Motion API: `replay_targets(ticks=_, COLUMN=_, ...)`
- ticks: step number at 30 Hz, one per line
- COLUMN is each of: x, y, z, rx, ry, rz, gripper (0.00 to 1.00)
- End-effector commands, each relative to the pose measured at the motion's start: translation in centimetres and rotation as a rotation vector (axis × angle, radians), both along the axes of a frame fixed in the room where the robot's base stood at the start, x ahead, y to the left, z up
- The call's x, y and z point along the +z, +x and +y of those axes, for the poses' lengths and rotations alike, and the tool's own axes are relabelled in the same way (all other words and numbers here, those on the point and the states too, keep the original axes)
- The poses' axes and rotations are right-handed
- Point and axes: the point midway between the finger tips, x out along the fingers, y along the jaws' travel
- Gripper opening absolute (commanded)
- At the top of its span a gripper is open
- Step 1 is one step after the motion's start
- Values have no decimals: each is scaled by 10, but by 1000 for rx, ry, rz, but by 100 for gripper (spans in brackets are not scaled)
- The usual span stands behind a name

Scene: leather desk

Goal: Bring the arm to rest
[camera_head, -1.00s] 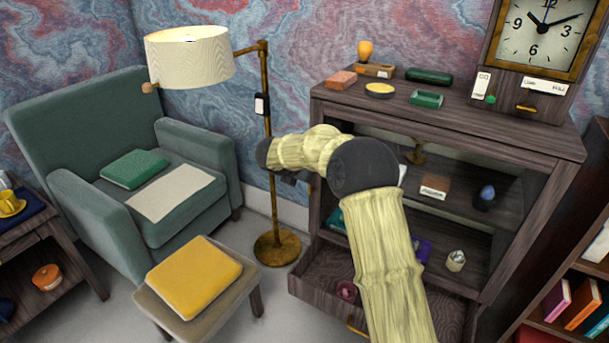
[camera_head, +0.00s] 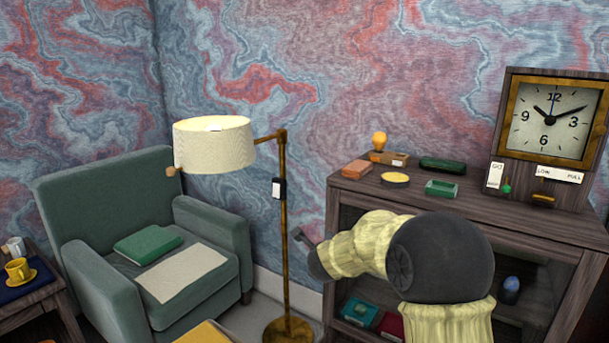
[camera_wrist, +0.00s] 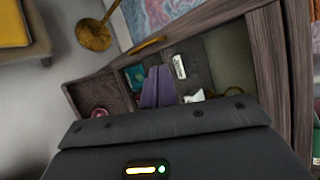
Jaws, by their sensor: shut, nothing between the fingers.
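My arm, in a cream ribbed sleeve with a dark joint, is bent in front of the cabinet (camera_head: 560,228) in the head view.
The floor lamp (camera_head: 284,240) stands just left of my gripper. A green armchair (camera_head: 90,215) is farther left. The clock (camera_head: 550,118) stands on the cabinet.

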Motion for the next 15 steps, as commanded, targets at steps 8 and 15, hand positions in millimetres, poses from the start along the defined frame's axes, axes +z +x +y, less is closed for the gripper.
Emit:
replay_targets(ticks=8, x=-28, y=-106, z=-20, rx=651, ry=-587, rz=201, gripper=0)
replay_targets(ticks=15, x=-66, y=-220, z=-54, rx=1190, ry=-955, rz=400, gripper=0)
